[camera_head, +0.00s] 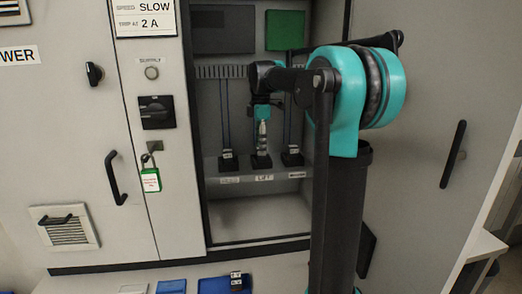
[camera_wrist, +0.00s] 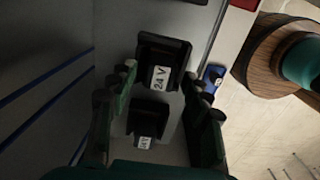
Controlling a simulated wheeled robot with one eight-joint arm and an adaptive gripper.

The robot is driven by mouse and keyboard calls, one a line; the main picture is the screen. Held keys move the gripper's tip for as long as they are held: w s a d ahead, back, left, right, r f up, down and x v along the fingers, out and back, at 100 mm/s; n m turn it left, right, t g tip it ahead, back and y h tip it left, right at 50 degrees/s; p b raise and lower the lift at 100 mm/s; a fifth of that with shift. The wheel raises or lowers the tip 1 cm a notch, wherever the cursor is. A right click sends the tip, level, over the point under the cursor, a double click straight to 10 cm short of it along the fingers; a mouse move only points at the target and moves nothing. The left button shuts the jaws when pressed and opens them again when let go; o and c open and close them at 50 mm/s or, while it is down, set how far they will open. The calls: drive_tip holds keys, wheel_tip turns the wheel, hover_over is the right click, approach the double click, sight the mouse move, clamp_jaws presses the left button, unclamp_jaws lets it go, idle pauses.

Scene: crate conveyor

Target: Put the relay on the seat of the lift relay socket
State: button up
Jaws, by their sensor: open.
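A black relay with a white "24 V" label (camera_wrist: 162,78) is between and just beyond my gripper's fingers (camera_wrist: 163,88) in the wrist view. The fingers are open, with dark gaps on both sides of it. In the head view my gripper (camera_head: 262,148) points down over the middle position, marked LIFT (camera_head: 264,178). A dark block (camera_head: 261,161) stands there, directly under the fingertips. The relay hides the lift socket's seat, and I cannot tell whether the relay is fully down on it.
Similar dark blocks stand at the left (camera_head: 228,161) and right (camera_head: 292,157) positions on the shelf. The cabinet's side edges are close by. Below, a blue tray (camera_head: 210,286) holds a small labelled dark block (camera_head: 236,281).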

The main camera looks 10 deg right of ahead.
wheel_tip(320, 180, up, 10)
drive_tip(key=shift+r, duration=0.25)
idle(0.5)
